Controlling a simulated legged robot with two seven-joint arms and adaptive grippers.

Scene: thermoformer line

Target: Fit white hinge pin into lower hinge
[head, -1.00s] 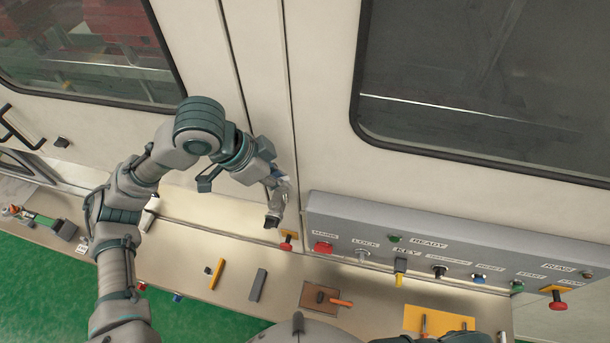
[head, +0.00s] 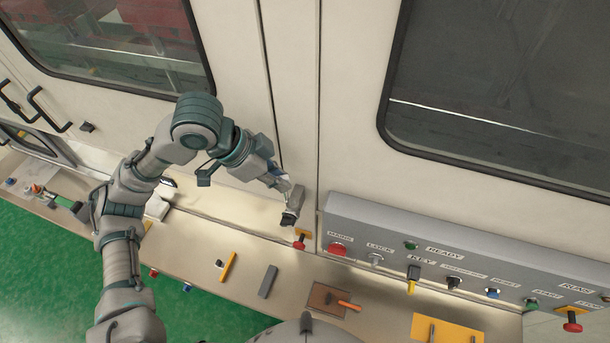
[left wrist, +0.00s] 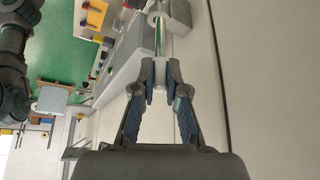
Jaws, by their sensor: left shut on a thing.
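My left gripper (head: 290,212) is in front of the pale machine front, just left of the grey control panel. In the left wrist view its fingertips (left wrist: 160,74) are shut on a small white piece, likely the white hinge pin (left wrist: 159,70). Just beyond the fingertips, near the top of that view, is a grey rounded fitting (left wrist: 173,14) that may be the lower hinge. I cannot tell whether the pin touches it. In the head view the pin is hidden by the gripper. My right gripper is not in view.
The control panel (head: 470,248) with buttons and a key juts out to the right. A red knob (head: 300,240) stands just below my left gripper. The ledge below carries a yellow bar (head: 228,266), a grey bar (head: 268,281) and a brown plate (head: 325,300).

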